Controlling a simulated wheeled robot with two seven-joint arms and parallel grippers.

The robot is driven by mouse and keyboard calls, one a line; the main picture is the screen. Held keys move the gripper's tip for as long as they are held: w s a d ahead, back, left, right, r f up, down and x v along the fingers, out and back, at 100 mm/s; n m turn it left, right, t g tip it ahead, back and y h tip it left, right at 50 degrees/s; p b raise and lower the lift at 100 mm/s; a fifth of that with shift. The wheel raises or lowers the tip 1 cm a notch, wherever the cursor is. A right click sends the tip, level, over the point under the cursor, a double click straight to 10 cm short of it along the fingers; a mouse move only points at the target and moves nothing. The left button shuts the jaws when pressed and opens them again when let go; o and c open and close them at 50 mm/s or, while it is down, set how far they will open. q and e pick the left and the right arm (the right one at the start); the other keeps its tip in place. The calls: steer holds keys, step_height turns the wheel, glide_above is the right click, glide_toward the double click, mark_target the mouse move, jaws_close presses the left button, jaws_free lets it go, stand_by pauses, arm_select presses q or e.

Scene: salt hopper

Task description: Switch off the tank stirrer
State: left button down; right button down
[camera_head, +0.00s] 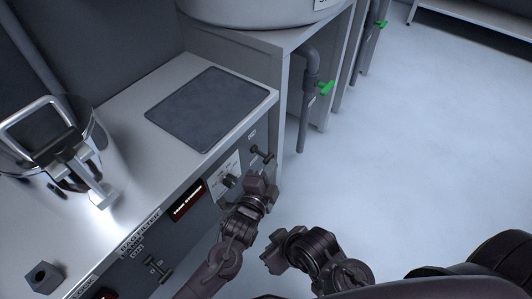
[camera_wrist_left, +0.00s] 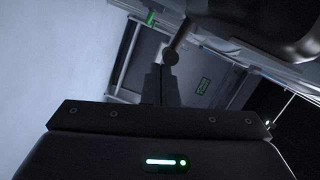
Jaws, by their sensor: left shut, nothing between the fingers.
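The tank stirrer panel is on the front of the grey counter. My left gripper (camera_head: 262,184) is shut and empty, close in front of the panel between knob and handle; contact cannot be told. In the left wrist view a dark round-ended part (camera_wrist_left: 170,57) shows ahead of the gripper. My right gripper (camera_head: 273,258) is lower, off the panel; its jaws are unclear.
The counter top (camera_head: 135,108) bears a dark mat (camera_head: 205,105), a clear vessel with a metal handle frame (camera_head: 60,150) and a small grey block (camera_head: 43,277). Another T-handle (camera_head: 158,268) is on the front at left. Open floor lies right.

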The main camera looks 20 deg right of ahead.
arm_select(q)
steer(key=shift+w+a+f+m, duration=0.1)
steer(key=shift+f+m, duration=0.5)
steer(key=shift+m, duration=0.2)
arm_select(e)
steer(key=shift+w+a, duration=0.15)
steer(key=shift+a, duration=0.05)
stand_by(0.5)
